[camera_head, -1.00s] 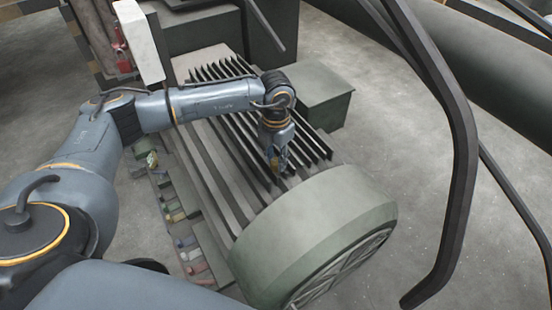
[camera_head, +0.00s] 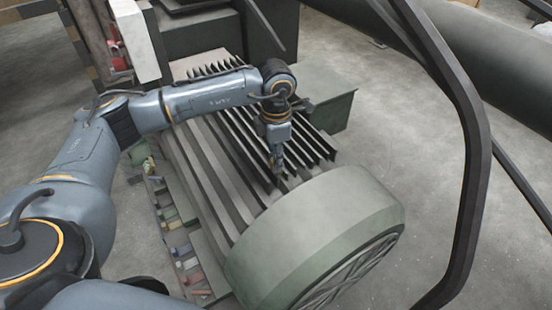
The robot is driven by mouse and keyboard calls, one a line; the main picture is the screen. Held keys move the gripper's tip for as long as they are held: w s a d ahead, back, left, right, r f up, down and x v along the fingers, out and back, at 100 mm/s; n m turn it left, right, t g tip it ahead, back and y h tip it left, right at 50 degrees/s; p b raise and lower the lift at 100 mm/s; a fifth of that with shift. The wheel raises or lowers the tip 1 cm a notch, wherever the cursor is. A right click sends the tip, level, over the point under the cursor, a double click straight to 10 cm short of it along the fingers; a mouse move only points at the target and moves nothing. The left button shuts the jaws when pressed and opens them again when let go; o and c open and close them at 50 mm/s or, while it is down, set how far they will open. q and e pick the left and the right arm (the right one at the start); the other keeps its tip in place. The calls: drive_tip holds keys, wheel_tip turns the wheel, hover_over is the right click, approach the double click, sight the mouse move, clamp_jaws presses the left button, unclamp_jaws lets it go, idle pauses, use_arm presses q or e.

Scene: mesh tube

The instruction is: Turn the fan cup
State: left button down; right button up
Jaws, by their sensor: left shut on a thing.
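The fan cup (camera_head: 312,232) is a large pale green round cover at the near end of a finned motor (camera_head: 215,160). Its grilled face (camera_head: 345,275) points toward the lower right. My left gripper (camera_head: 277,173) points down at the cup's back edge, where the dark fins end. Its fingers are close together and appear shut on the cup's edge; the tips are small and partly lost among the fins, so the exact contact is hard to see. My right gripper is not in view.
A green box (camera_head: 328,105) juts from the motor's far side. A dark bent bar (camera_head: 475,170) rises at the right. Small coloured pieces (camera_head: 187,262) lie along the motor's left side. Grey floor (camera_head: 400,130) is clear between motor and bar.

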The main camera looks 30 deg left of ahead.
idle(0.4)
use_arm(q)
drive_tip(key=c, duration=1)
unclamp_jaws()
drive_tip(key=shift+r, duration=0.1)
wheel_tip(320, 180, up, 12)
drive_tip(key=shift+f, duration=0.1)
